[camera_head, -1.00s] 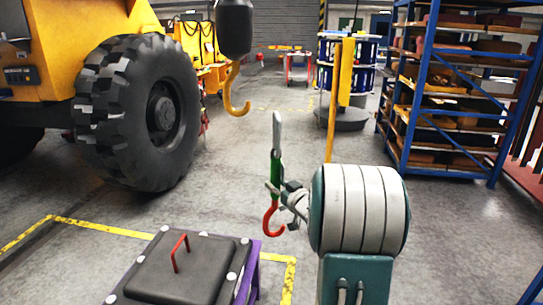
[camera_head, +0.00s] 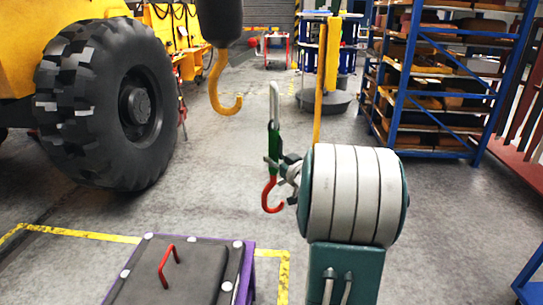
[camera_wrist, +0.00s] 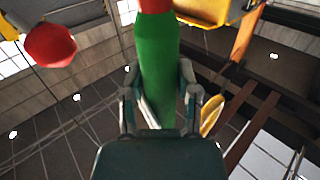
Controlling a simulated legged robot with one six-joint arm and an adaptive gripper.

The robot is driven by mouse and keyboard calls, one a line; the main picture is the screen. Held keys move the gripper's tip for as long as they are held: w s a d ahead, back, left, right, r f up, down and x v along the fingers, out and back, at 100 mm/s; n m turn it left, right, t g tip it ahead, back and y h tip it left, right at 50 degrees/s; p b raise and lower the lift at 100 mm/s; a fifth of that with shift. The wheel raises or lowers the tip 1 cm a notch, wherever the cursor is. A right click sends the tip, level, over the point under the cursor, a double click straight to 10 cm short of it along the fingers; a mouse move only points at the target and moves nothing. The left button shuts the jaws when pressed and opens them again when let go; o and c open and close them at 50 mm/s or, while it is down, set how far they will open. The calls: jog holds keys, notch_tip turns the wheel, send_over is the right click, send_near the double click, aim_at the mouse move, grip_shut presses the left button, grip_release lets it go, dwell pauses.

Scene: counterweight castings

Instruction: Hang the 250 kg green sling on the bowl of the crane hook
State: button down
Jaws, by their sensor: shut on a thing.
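The green sling (camera_head: 274,138) hangs upright in my gripper (camera_head: 276,163), with a pale loop at its top and a red hook at its lower end. My gripper is shut around its green body, which also shows between the fingers in the wrist view (camera_wrist: 158,75). The crane hook (camera_head: 222,92) is yellow and hangs under a dark block at the upper left of the sling. Its bowl is apart from the sling's loop in the picture. The 250 kg marking cannot be read.
A dark casting with a red handle (camera_head: 169,264) lies on a purple stand (camera_head: 248,270) at the lower left. A big-wheeled yellow machine (camera_head: 112,103) stands at the left. A blue rack (camera_head: 395,125) stands at the right. The floor between is clear.

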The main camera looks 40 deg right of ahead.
jog(key=w+a+f, duration=0.4)
jog(key=w+a, duration=0.4)
jog(key=shift+w+a+f, duration=0.15)
jog(key=shift+w+f, duration=0.1)
jog(key=shift+f, duration=0.1)
dwell(2.3)
jog(key=shift+f, duration=0.1)
dwell(0.4)
jog(key=shift+c, duration=1.3)
grip_release()
